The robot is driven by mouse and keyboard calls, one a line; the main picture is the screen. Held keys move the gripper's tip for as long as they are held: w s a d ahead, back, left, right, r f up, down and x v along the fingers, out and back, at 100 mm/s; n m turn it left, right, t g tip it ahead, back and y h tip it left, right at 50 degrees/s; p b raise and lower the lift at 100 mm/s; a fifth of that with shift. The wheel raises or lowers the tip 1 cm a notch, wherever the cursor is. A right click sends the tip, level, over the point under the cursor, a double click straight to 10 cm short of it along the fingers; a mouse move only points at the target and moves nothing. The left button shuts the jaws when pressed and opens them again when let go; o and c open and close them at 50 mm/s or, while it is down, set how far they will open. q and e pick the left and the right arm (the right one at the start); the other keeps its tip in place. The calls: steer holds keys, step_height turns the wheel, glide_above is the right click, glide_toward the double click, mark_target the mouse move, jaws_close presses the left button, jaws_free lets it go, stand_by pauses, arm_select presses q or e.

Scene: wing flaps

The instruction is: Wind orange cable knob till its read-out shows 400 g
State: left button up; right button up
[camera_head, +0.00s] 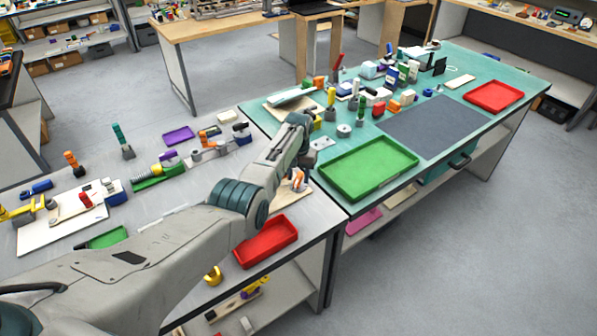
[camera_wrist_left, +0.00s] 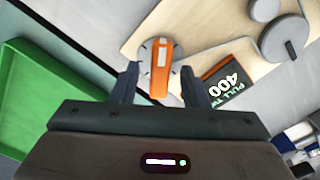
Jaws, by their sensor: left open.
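The orange knob (camera_wrist_left: 161,68) is a bar on a pale grey dial with dark marks, in the left wrist view; it shows small in the head view (camera_head: 298,181). My left gripper (camera_wrist_left: 160,76) is open, with one finger on each side of the orange bar and a gap on both sides. My right gripper is not in view.
The knob's wooden board also carries grey round discs (camera_wrist_left: 285,38). A green tray (camera_head: 368,168) lies right of the arm on the teal table, and a red tray (camera_head: 266,242) sits near the grey table's front edge. Several small objects crowd the teal table's back.

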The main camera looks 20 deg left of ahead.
mark_target(298, 177)
arm_select(q)
step_height(298, 177, up, 11)
steer(key=b, duration=0.2)
stand_by(0.3)
steer(key=shift+f, duration=0.15)
